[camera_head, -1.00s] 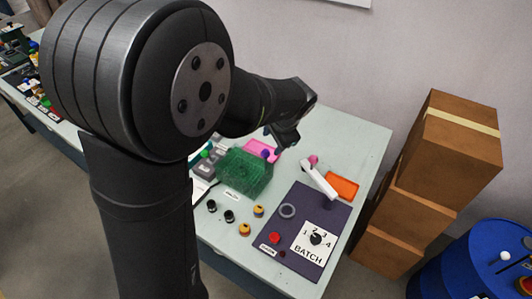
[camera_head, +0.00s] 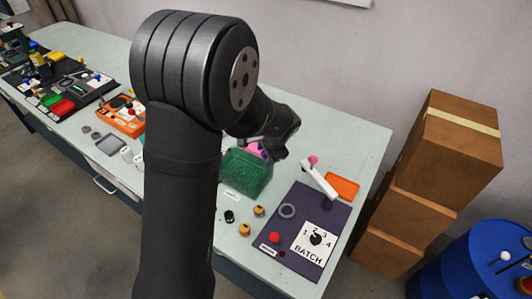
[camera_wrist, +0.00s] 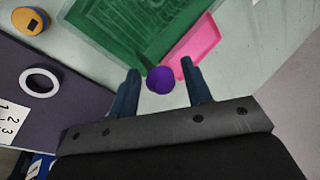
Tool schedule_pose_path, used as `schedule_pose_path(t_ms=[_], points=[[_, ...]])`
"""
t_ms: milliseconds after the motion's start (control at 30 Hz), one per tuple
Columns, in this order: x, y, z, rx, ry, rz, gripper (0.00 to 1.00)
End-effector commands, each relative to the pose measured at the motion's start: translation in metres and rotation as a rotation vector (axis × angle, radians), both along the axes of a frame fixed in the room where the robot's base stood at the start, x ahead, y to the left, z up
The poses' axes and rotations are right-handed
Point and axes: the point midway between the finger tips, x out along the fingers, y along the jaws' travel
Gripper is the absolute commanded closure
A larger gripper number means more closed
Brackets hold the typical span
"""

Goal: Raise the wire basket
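The green wire basket (camera_head: 247,176) stands on the pale table, left of the dark batch panel. In the wrist view the green mesh (camera_wrist: 128,32) fills the top middle, beyond my fingertips. My gripper (camera_wrist: 160,70) is open, with its two dark fingers well apart. In the head view my wrist is just right of and behind the basket, and the fingertips are hard to make out.
A pink tray (camera_wrist: 196,45) lies beside the basket. Yellow-and-black parts (camera_head: 259,211) stand in front. An orange tray (camera_head: 342,186) lies behind the panel.

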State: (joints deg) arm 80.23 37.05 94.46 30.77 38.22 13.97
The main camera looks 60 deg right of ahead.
Motion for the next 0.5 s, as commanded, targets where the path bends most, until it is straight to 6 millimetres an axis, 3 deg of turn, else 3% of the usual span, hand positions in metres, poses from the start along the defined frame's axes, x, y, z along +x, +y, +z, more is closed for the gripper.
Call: schedule_pose_path(t_ms=[33,200,367,500], points=[[0.0,0.0,0.0,0.0,0.0,0.0,0.66],[0.0,0.0,0.0,0.0,0.0,0.0,0.99],[0.0,0.0,0.003,-0.001,0.0,0.0,1.0],[0.0,-0.001,0.025,-0.005,-0.003,0.0,1.0]])
